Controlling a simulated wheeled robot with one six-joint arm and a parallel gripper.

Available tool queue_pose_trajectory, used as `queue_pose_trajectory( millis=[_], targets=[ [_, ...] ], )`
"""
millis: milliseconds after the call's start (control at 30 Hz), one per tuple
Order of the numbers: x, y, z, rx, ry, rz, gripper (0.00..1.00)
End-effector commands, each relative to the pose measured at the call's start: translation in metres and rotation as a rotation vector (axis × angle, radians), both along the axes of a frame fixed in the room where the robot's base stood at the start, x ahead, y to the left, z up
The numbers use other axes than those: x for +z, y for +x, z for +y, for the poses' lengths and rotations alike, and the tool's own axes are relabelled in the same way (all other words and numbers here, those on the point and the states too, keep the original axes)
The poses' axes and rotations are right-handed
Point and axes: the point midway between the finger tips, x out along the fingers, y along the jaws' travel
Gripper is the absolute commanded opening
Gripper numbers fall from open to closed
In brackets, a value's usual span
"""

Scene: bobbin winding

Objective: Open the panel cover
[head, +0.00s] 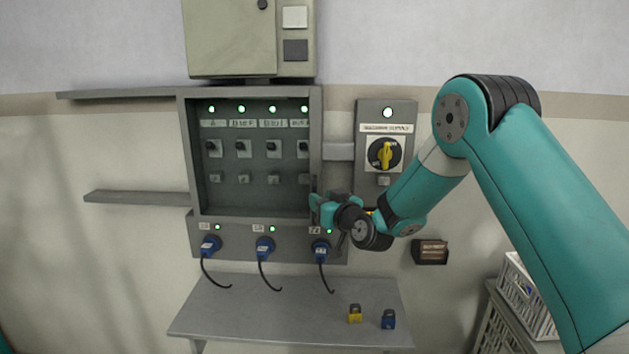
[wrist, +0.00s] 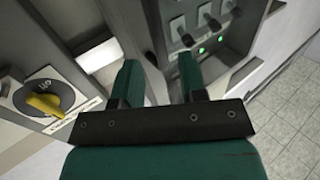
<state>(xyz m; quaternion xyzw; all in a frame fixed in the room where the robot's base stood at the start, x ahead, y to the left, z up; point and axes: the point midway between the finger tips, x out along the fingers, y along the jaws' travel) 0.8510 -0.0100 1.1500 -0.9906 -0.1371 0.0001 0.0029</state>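The panel (head: 250,210) is a grey wall box with a row of switches behind its frame. A tinted cover over the switches cannot be made out clearly. A dark upright handle (head: 314,183) shows at the panel's right edge. My gripper (head: 318,204) is at the lower right edge of the panel, close to this handle. In the wrist view my gripper (wrist: 160,72) has its two green fingers apart, with a dark bar-like part near the gap. Whether the fingers touch it is hidden. The switches also show beyond the fingertips.
A supply box with a yellow rotary switch (head: 386,154) is right of the panel. Blue plugs with cables (head: 264,247) hang below it. A shelf (head: 250,315) underneath holds a yellow padlock (head: 355,313) and a blue padlock (head: 388,319). A crate (head: 525,292) stands at lower right.

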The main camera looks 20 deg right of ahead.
Motion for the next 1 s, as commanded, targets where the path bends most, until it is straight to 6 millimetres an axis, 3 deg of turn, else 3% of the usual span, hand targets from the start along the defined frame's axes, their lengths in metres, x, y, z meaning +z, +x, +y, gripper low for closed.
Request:
queue_pose_trajectory(
  millis=[233, 633, 667, 833, 1000],
  targets=[
    [0.001, 0.035, 0.010, 0.001, -0.001, 0.000, 0.39],
    [-0.001, 0.042, 0.012, 0.000, 0.000, 0.001, 0.39],
    [-0.001, 0.042, 0.012, 0.000, 0.000, 0.001, 0.36],
    [-0.001, 0.042, 0.012, 0.000, 0.000, 0.001, 0.00],
    [-0.001, 0.042, 0.012, -0.001, 0.000, 0.001, 0.00]
  ],
)
